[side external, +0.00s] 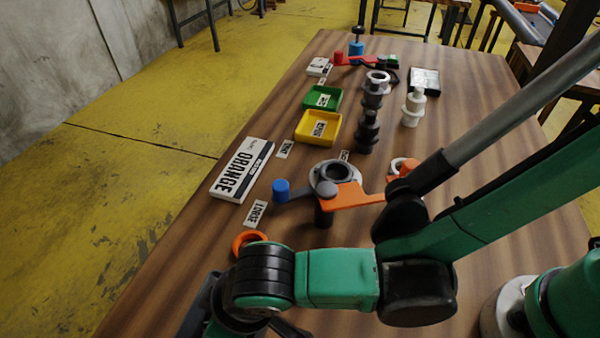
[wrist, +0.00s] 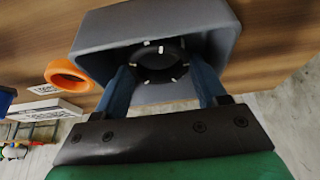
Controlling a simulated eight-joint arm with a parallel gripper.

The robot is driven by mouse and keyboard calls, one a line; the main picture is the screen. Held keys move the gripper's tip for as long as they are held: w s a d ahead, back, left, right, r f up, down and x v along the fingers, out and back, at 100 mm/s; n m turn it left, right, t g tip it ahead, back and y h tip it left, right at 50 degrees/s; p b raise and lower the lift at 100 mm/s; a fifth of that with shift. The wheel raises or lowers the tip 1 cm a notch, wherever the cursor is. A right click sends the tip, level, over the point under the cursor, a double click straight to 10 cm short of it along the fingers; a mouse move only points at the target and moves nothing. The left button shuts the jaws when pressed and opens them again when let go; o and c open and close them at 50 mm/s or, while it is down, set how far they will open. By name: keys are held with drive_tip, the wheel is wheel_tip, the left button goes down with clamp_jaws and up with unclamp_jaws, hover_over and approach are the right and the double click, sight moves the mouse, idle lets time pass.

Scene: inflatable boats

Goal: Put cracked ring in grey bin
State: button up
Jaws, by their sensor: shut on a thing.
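The cracked ring (wrist: 160,79) is black with small white marks, in the wrist view. My gripper (wrist: 161,66) is shut on it, one blue finger at each side. The grey bin (wrist: 205,18) surrounds the ring in that view, with the ring at its opening; I cannot tell how deep the ring is or whether it touches the bin. In the side view only part of the grey bin (side external: 195,303) shows at the bottom, behind my arm. My fingers and the ring are hidden there.
An orange ring (side external: 249,241) lies near the bin, by the label LOOSE (side external: 256,214). An ORANGE box (side external: 242,169), yellow tray (side external: 302,134) and green tray (side external: 333,93) stand farther back. A blue-capped orange fixture (side external: 350,196) stands mid-table; black stacked parts (side external: 367,132) are beyond it.

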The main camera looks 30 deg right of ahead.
drive_tip(key=shift+f, duration=0.45)
drive_tip(key=o, duration=1.1)
drive_tip(key=shift+f, duration=0.1)
drive_tip(key=shift+c, duration=0.2)
drive_tip(key=v, duration=1.2)
drive_tip(key=w+d+r+m+t, duration=0.1)
drive_tip(key=w+d+m, duration=0.1)
drive_tip(key=w+d, duration=0.35)
drive_tip(key=w+d+r+m+t, duration=0.1)
drive_tip(key=w+d+m, duration=0.15)
drive_tip(key=d, duration=0.55)
drive_tip(key=d+m+t+h, duration=0.2)
drive_tip(key=d+m+h, duration=0.1)
drive_tip(key=d, duration=1.3)
drive_tip(key=shift+w+d+m, duration=0.15)
drive_tip(key=shift+w+m, duration=0.2)
drive_tip(key=shift+m, duration=0.4)
